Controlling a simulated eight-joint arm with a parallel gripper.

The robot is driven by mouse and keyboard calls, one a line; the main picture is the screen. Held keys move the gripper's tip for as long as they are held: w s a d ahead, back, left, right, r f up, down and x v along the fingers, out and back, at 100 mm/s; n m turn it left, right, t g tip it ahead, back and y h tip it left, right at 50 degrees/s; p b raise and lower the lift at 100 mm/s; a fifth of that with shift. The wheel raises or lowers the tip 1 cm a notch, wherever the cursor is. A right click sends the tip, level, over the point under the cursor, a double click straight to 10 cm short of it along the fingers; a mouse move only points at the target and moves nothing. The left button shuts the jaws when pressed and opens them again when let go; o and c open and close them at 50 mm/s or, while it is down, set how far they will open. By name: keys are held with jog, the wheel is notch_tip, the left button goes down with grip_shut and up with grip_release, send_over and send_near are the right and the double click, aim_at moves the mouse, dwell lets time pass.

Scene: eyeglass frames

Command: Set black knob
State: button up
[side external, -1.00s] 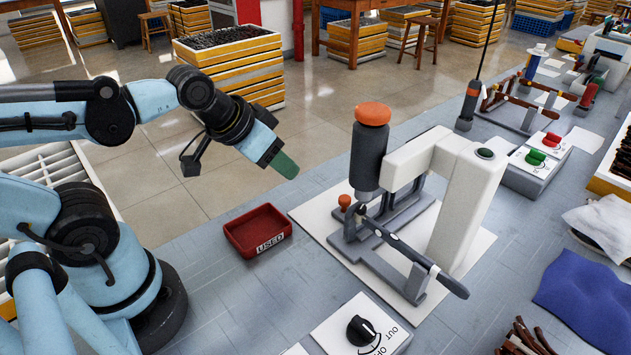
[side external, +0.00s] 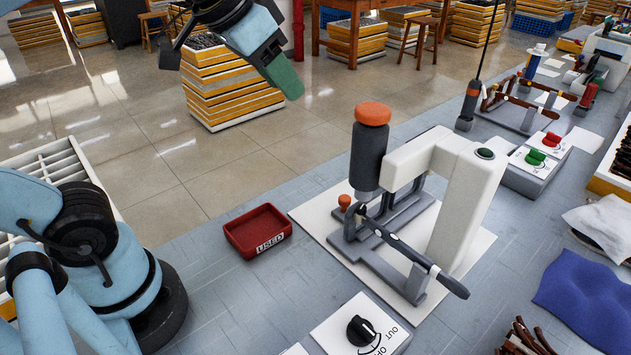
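The black knob (side external: 360,330) sits on a white panel (side external: 335,329) at the bottom middle of the side external view. The panel carries the lettering OUT and part of another word, cut off by the frame edge. My gripper (side external: 286,84) is at the top, high above the floor area and far from the knob. Its green fingers look close together, with no object visible between them. I cannot tell from this angle whether they are open or shut.
A white press with an orange cap (side external: 373,114) stands between my gripper and the knob. A red tray marked USED (side external: 243,242) lies left of it. Another panel with red and green knobs (side external: 533,164) is at right.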

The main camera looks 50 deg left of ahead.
jog(key=d+m+g+h, duration=0.1)
jog(key=d+m+g, duration=0.3)
jog(key=d+m, duration=0.65)
jog(key=m+g+y, duration=0.1)
jog(key=m+g, duration=0.2)
jog(key=m, duration=0.3)
send_over(364, 326)
notch_tip(364, 326, down, 11)
jog(key=shift+f, duration=6.2)
grip_shut()
